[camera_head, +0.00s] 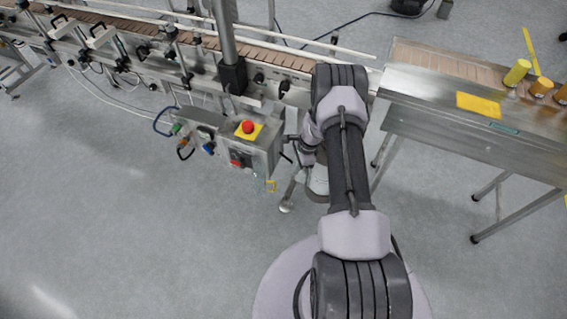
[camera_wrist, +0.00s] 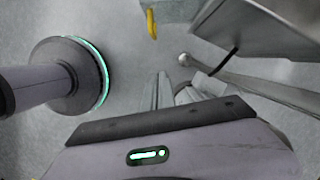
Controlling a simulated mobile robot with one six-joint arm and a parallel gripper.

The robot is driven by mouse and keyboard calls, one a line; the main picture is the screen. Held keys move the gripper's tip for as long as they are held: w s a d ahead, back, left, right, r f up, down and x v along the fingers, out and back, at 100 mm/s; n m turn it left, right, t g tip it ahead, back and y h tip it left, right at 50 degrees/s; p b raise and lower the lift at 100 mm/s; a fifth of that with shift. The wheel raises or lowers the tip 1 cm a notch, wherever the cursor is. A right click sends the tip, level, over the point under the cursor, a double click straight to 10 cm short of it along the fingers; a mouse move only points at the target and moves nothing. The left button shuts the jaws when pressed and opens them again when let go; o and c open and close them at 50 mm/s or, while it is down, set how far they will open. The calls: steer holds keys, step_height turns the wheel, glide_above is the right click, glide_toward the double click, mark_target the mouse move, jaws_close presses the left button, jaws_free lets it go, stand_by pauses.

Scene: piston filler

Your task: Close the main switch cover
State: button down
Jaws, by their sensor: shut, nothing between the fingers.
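The control box (camera_head: 228,140) hangs below the conveyor, left of my arm. Its front has a red main switch (camera_head: 237,161) low down, and a red emergency stop button on a yellow plate (camera_head: 248,128) sits on top. I cannot tell how the switch cover stands at this size. A small yellow piece (camera_head: 271,185) hangs by the box's lower right corner; a yellow piece also shows at the top of the wrist view (camera_wrist: 151,24). My gripper (camera_wrist: 164,88) is shut and empty, apart from the yellow piece. In the head view my arm mostly hides it, right of the box.
A conveyor (camera_head: 265,50) runs along the back. A steel table (camera_head: 430,95) with yellow containers (camera_head: 517,72) stands at the right. Cables and connectors (camera_head: 178,130) hang left of the box. A metal rod (camera_wrist: 255,88) crosses the wrist view's right side. The front left floor is clear.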

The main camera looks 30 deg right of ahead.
mark_target(264, 177)
steer(key=w+a+f+b, duration=0.1)
steer(key=a+f+b, duration=0.2)
steer(key=a+f, duration=0.2)
steer(key=x, duration=0.2)
steer(key=shift+w+f+b, duration=0.25)
steer(key=shift+f+b, duration=0.05)
steer(key=shift+f, duration=0.05)
steer(key=shift+a, duration=0.15)
